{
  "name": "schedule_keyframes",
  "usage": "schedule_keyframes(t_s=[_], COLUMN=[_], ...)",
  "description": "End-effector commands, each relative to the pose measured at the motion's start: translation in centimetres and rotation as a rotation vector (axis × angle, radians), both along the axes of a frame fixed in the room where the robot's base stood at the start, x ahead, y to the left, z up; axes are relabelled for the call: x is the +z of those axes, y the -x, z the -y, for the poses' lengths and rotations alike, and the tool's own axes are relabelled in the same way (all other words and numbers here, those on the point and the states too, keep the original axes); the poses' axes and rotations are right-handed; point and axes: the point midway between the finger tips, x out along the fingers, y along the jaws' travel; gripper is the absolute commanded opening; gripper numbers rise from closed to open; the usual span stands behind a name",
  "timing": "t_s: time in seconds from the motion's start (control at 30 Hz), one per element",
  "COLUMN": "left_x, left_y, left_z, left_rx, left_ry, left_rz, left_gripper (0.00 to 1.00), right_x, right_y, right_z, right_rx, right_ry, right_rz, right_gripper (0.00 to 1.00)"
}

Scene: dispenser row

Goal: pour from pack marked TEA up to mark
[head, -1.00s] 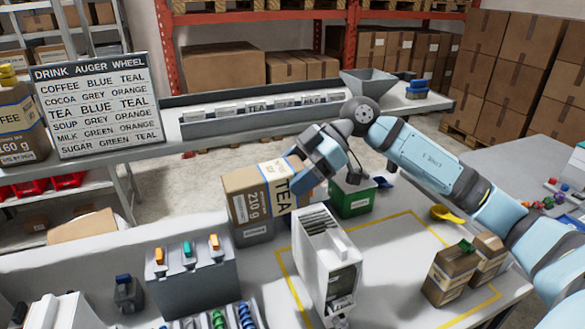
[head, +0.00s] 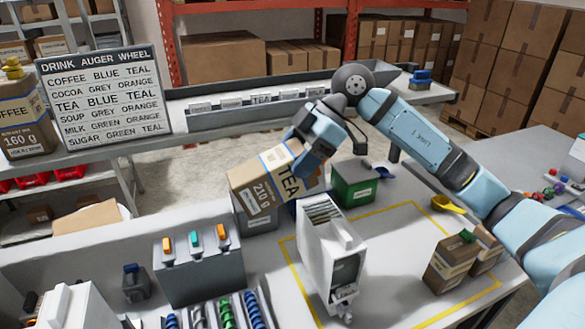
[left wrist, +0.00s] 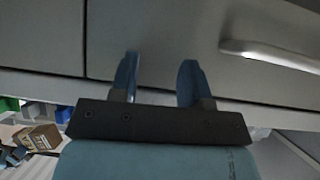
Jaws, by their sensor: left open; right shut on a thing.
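The brown pack marked TEA (head: 268,182), with a cream and blue label and "210 g", is held in the air by my right gripper (head: 304,166). It leans, with its left end over a grey container (head: 258,222), which it partly hides. No flow of tea shows, and I cannot see a fill mark or level. The sign (head: 104,103) reads TEA BLUE TEAL. A white dispenser (head: 326,262) stands in front, inside the yellow outline. My left gripper (left wrist: 158,82) is open and empty in the left wrist view, near a grey panel with a handle.
A green box (head: 354,186) stands right of the pack, with a yellow scoop (head: 449,206) farther right. Two brown packs (head: 455,262) stand at the right. A grey block with coloured levers (head: 198,262) and coloured augers (head: 226,312) are at the front left.

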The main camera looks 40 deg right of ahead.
Motion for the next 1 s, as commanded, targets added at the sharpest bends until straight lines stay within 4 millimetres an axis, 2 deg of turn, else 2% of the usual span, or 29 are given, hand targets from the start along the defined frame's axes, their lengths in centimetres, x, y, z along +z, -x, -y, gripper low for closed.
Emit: schedule_keyframes(t_s=[0.03,0.1,0.17,0.43,0.67,0.83,1.0], left_x=[-1.7,-2.3,-2.1,2.9,4.9,4.1,2.0], left_y=[0.1,0.1,0.1,0.0,-0.1,-0.2,0.0], left_z=[0.0,-0.1,-0.1,0.3,0.1,-0.5,-0.4], left_rx=[0.0,-0.002,-0.003,-0.007,-0.003,0.006,0.006], left_ry=[-0.002,-0.004,-0.006,0.003,-0.001,-0.006,-0.007], left_rz=[-0.007,-0.013,-0.015,-0.001,0.009,0.011,-0.002], left_gripper=[0.43,0.43,0.43,0.43,0.43,0.43,0.43], right_x=[-0.7,-0.4,0.1,2.7,3.2,2.9,2.7], right_y=[0.0,0.1,0.2,0.1,0.0,-0.1,-0.2], right_z=[0.3,0.5,0.5,0.0,-0.3,-0.3,-0.4], right_rx=[-0.001,0.0,0.002,0.003,0.001,0.003,0.012], right_ry=[-0.005,-0.007,0.004,0.182,0.312,0.336,0.33], right_rz=[0.004,0.005,0.002,-0.039,-0.072,-0.072,-0.062], right_gripper=[0.26,0.26,0.26,0.26,0.26,0.26,0.26])
